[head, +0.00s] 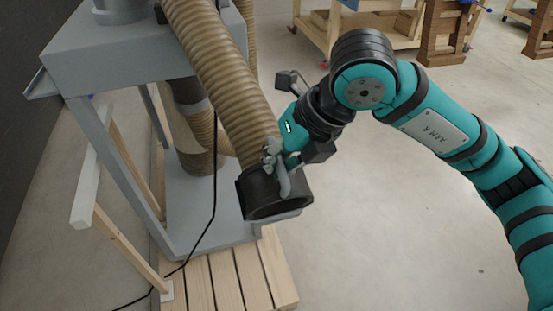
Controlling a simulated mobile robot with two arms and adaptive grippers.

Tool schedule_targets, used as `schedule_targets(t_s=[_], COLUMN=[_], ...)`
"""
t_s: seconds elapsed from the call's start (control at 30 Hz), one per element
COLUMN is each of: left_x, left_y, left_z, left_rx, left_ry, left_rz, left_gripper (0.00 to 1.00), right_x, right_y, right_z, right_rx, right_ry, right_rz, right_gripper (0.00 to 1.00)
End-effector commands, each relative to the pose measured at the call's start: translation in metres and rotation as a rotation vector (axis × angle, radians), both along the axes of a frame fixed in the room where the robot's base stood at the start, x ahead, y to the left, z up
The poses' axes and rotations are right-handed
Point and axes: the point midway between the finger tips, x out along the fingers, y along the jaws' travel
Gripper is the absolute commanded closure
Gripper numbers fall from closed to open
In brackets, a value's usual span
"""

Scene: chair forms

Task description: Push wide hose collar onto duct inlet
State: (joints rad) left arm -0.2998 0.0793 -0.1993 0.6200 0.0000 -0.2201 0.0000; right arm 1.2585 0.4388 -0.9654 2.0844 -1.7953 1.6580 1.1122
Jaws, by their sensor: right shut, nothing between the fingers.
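A wide ribbed tan hose (222,72) comes down from the top of the head view. Its lower end has a black collar (256,190) with its open mouth facing down and toward me. My right gripper (277,172) is shut and empty. Its grey fingers lie over the upper edge of the collar, where the hose meets it, and appear to touch it. They hide part of that joint. I cannot make out a separate duct inlet; a grey plate edge (272,219) shows just under the collar. My left gripper is not in view.
A grey metal stand (75,55) is at the left, on a wooden pallet (236,276). A second hose (198,130) hangs behind. A black cable (213,185) runs down the stand. Wooden carts (385,42) stand far back. The floor at right is clear.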

Motion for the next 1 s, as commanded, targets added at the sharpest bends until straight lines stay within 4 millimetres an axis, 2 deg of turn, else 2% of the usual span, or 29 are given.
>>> schedule_targets(t_s=[0.37,1.0], left_x=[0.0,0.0], left_y=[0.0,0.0], left_z=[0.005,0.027], left_rx=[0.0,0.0], left_ry=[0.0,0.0], left_rz=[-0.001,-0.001], left_gripper=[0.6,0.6], right_x=[0.001,0.001], right_y=[0.0,0.001], right_z=[0.011,0.061], right_rx=[0.004,0.004], right_ry=[-0.005,-0.004], right_rz=[0.0,-0.001], right_gripper=[1.0,1.0])
